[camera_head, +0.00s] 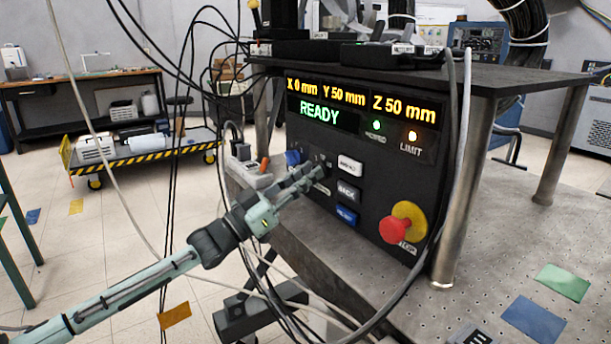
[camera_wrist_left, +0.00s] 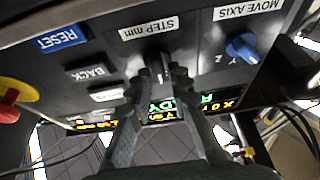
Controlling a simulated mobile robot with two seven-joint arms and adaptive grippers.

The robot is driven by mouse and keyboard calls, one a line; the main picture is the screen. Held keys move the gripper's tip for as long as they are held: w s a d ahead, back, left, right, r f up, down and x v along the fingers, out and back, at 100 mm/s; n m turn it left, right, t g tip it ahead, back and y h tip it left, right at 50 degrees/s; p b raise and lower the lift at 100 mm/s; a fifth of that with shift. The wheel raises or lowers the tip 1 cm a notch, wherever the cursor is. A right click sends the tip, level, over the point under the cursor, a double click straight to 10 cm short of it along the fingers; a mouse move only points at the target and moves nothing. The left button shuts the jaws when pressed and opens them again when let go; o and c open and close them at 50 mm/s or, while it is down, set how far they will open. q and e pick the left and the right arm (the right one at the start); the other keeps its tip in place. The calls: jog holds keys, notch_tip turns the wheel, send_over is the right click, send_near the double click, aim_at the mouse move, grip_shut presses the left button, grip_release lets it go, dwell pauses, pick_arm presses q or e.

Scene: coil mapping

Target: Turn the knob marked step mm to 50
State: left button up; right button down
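The black step mm knob (camera_wrist_left: 158,66) is on the front panel of the black control box (camera_head: 375,160). In the left wrist view the panel appears upside down, with the white STEP mm label (camera_wrist_left: 150,28) beside the knob. My left gripper (camera_wrist_left: 160,80) has its fingertips on either side of the knob, apparently closed on it. In the head view my left gripper (camera_head: 318,177) reaches the panel and its fingers mostly hide the knob. The knob's exact setting cannot be read. My right gripper is not in view.
The blue MOVE AXIS knob (camera_wrist_left: 242,47) is close to the gripper. On its other side are the BACK button (camera_head: 347,191), the blue RESET button (camera_head: 346,215) and the red stop button (camera_head: 394,229). The display (camera_head: 360,100) reads X 0, Y 50, Z 50 mm and READY. Cables hang near my arm.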

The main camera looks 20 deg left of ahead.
pick_arm(q)
grip_shut()
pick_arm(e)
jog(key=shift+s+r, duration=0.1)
pick_arm(q)
jog(key=shift+m, duration=0.4)
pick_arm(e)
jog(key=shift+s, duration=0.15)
pick_arm(q)
jog(key=shift+m+h, duration=0.3)
jog(key=shift+m, duration=0.1)
jog(key=m+g, duration=0.1)
jog(key=m, duration=0.1)
jog(key=m+g+h+b, duration=0.1)
jog(key=m, duration=0.1)
jog(key=shift+h, duration=0.3)
jog(key=m+g, duration=0.1)
jog(key=m, duration=0.2)
jog(key=shift+m+g+h, duration=0.6)
jog(key=shift+m+g, duration=0.5)
jog(key=shift+m, duration=0.6)
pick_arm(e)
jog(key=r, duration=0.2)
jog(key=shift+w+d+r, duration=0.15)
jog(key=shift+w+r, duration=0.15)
pick_arm(q)
jog(key=shift+m, duration=0.5)
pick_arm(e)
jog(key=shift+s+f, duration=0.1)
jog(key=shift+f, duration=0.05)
